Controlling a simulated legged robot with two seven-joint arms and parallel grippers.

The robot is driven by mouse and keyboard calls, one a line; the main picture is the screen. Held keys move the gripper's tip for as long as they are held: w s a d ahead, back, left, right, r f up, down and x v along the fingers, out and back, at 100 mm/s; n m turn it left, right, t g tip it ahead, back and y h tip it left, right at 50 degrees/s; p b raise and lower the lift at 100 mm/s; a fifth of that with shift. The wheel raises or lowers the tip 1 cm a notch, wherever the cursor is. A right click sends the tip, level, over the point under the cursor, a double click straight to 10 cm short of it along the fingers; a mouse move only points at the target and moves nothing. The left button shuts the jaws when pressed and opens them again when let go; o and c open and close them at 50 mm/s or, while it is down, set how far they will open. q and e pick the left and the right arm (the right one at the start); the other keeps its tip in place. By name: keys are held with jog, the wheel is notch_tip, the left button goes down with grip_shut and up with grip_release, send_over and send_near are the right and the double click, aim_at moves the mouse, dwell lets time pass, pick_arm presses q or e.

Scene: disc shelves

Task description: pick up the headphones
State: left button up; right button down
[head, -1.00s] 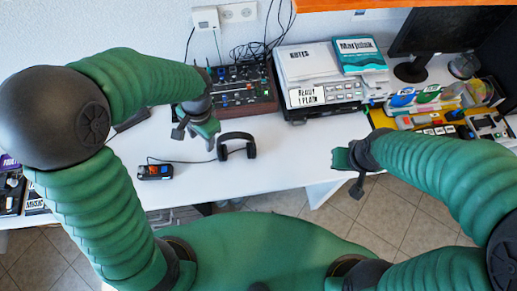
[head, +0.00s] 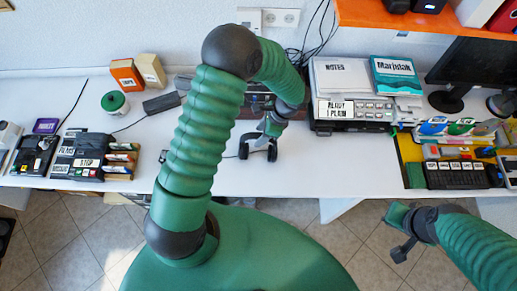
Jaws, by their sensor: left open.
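The black headphones (head: 243,151) lie on the white desk near its front edge, in the middle of the head view. My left gripper (head: 268,135) is open right above and behind them and hides part of the band. I cannot tell whether its fingers touch the headphones. My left arm crosses the desk to the left of them. My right gripper (head: 398,217) hangs in front of the desk at the lower right, apart from the headphones. Its fingers are too small to tell open from shut.
A printer (head: 352,105) with papers stands behind and to the right. A yellow tray (head: 411,171) with several items lies at the right. An orange shelf (head: 400,19) overhangs at the upper right. Boxes (head: 126,74) and devices (head: 83,160) stand at the left. The desk right of the headphones is clear.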

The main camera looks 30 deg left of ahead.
pick_arm(q)
jog(key=p+x, duration=0.1)
jog(key=x, duration=0.3)
jog(key=shift+w+a+f, duration=0.1)
jog(key=shift+f, duration=0.2)
jog(key=shift+a+f, duration=0.3)
jog(key=shift+f, duration=0.15)
jog(key=shift+d, duration=0.1)
grip_shut()
dwell(0.6)
